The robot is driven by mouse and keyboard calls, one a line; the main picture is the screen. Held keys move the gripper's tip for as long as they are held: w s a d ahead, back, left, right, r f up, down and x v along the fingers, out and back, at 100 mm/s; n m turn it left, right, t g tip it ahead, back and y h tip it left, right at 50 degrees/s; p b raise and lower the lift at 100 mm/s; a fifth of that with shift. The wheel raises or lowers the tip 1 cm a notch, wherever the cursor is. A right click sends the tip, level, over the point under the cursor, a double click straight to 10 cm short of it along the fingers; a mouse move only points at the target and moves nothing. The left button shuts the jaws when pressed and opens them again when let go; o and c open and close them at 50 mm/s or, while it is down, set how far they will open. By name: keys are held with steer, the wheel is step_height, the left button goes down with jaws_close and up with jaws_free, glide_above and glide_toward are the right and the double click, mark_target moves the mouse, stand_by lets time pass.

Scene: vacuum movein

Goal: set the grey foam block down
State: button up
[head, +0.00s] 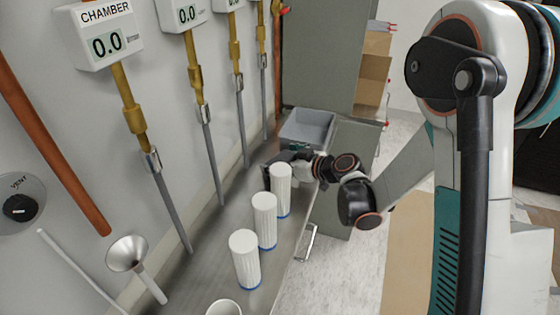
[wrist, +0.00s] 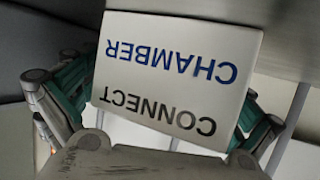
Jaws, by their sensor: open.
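My gripper (head: 300,165) is low over the far part of the metal counter, just in front of the grey bin, in the head view. In the wrist view its two teal-linked fingers (wrist: 165,95) stand apart, on either side of a white panel. The panel (wrist: 170,75) reads "CONNECT CHAMBER" upside down and fills much of the space ahead of the fingers. I cannot tell whether the fingers touch it. I cannot clearly make out the grey foam block. A dark grey shape beside the gripper in the head view is too small to name.
Several white cylinders (head: 265,222) stand in a row along the counter (head: 205,250), the farthest close to my gripper. A grey bin (head: 307,128) sits behind it. Gauges and pipes line the left wall, with a funnel (head: 127,254). The counter's left strip is mostly clear.

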steer(key=shift+d+r, duration=0.1)
steer(key=shift+r, duration=0.1)
steer(key=p+v, duration=0.4)
steer(key=v, duration=0.8)
